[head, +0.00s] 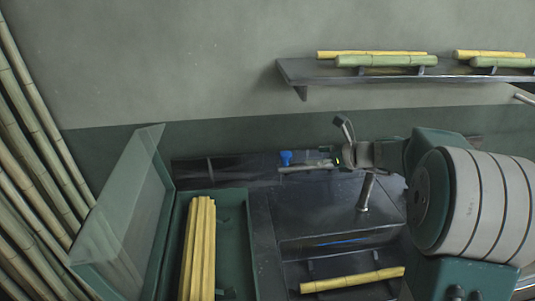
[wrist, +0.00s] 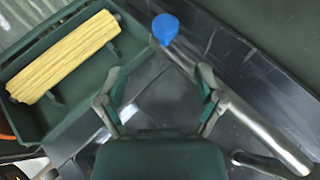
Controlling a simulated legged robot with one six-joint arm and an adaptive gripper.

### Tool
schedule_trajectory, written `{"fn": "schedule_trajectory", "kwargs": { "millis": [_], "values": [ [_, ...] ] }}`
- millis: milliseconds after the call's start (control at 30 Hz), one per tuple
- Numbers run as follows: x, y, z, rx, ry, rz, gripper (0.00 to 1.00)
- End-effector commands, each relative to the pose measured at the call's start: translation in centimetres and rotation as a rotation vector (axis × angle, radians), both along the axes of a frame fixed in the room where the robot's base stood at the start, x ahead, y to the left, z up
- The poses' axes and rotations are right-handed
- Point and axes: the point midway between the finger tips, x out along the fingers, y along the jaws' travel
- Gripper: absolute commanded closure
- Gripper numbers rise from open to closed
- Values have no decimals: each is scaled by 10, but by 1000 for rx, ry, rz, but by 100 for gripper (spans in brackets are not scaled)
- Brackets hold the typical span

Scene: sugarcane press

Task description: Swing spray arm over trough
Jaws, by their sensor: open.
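The spray arm is a metal tube (wrist: 262,128) with a blue end piece (wrist: 165,28) in the wrist view. In the head view its blue end (head: 285,158) is at the back of the dark machine top, right of and behind the green trough. The trough (head: 235,225) holds yellow cane pieces (head: 199,245); its green wall (wrist: 125,50) also shows in the wrist view, left of the blue end. My gripper (wrist: 160,78) is open, with the tube running behind its right finger. Contact cannot be told. In the head view my gripper (head: 338,155) is beside the tube.
A clear panel (head: 120,210) leans left of the trough. A short metal post (head: 366,190) stands on the machine top. One cane (head: 350,280) lies at the front. A wall shelf (head: 410,73) holds canes above. Tall canes (head: 25,150) stand at the far left.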

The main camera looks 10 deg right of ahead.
Motion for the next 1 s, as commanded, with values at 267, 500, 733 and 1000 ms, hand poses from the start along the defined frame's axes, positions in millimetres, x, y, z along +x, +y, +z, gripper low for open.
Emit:
{"fn": "schedule_trajectory", "kwargs": {
  "millis": [267,500,733,1000],
  "values": [
    [18,5,-8,45,13,-28,14],
    [47,35,-26,43,12,-26,14],
    [70,57,-39,41,12,-27,14],
    [77,65,-43,41,11,-29,14]
  ]
}}
